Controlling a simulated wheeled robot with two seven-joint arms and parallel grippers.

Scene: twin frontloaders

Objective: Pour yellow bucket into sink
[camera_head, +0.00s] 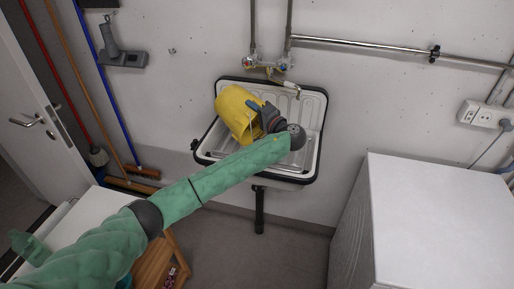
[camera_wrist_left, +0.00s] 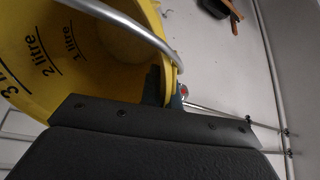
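The yellow bucket (camera_head: 236,108) is tilted well over, within the outline of the white sink (camera_head: 313,112) on the back wall. My left gripper (camera_head: 256,108) is at the bucket's rim, on its right side. In the left wrist view the bucket's inside (camera_wrist_left: 60,45) shows litre marks, a metal handle and no clear liquid. A finger of my left gripper (camera_wrist_left: 164,88) is against the rim there, and the gripper appears shut on it. The fingertips are partly hidden. My right gripper is not in view.
A tap (camera_head: 285,85) projects over the sink from wall pipes. A white machine (camera_head: 440,215) stands at the right. Brooms and mops (camera_head: 98,155) lean by the door at the left. A wooden stool (camera_head: 160,262) is below my left arm.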

